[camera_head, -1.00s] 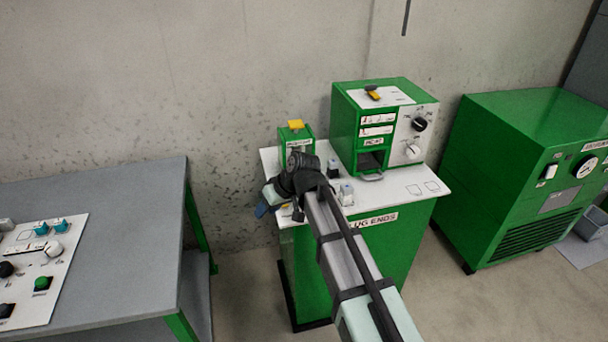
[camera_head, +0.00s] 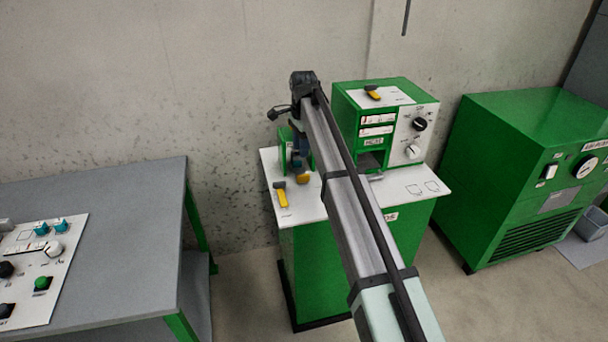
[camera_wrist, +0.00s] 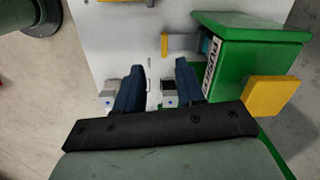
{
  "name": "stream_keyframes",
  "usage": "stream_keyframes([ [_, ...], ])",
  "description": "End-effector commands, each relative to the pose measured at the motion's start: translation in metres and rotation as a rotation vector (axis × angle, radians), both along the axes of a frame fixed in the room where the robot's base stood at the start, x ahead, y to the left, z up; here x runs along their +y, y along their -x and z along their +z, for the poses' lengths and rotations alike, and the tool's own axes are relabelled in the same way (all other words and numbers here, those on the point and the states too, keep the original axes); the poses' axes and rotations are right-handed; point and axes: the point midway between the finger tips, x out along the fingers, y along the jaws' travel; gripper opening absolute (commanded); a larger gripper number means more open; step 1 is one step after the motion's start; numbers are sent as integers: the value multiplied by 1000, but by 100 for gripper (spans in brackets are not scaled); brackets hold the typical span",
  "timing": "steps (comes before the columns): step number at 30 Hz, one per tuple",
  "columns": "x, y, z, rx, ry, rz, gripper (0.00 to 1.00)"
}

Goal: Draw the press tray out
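A small green box (camera_wrist: 250,45) with a lettered front and a yellow block (camera_wrist: 270,97) stands at the right of the wrist view. A yellow piece (camera_wrist: 180,45) sits at its front; I cannot tell if this is the press tray's handle. My gripper (camera_wrist: 158,68) points down over the white top, its dark blue fingers apart, with nothing clearly held. In the head view my gripper (camera_head: 299,152) is just in front of this box (camera_head: 284,150), which my arm mostly hides. A larger green machine (camera_head: 350,125) with an opening and grey handle (camera_head: 376,177) stands right of it.
Two pale blocks with blue dots, a left one (camera_wrist: 107,98) and a right one (camera_wrist: 168,92), lie near my fingers. A yellow-handled item (camera_head: 281,195) lies on the cabinet's white top (camera_head: 310,208). A grey table (camera_head: 120,220) is left, a green unit (camera_head: 530,170) right.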

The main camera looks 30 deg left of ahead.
Motion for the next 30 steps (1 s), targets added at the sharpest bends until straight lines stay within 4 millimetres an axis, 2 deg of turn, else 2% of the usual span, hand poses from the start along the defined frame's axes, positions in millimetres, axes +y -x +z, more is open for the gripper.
stream_keyframes([
  [1, 2, -9, 5, 0, 14, -51, 38],
  [6, 0, -18, 12, -3, 42, -163, 38],
  [11, -2, -18, 4, -2, 48, -183, 38],
  [30, -2, -17, -99, 0, 47, -179, 38],
])
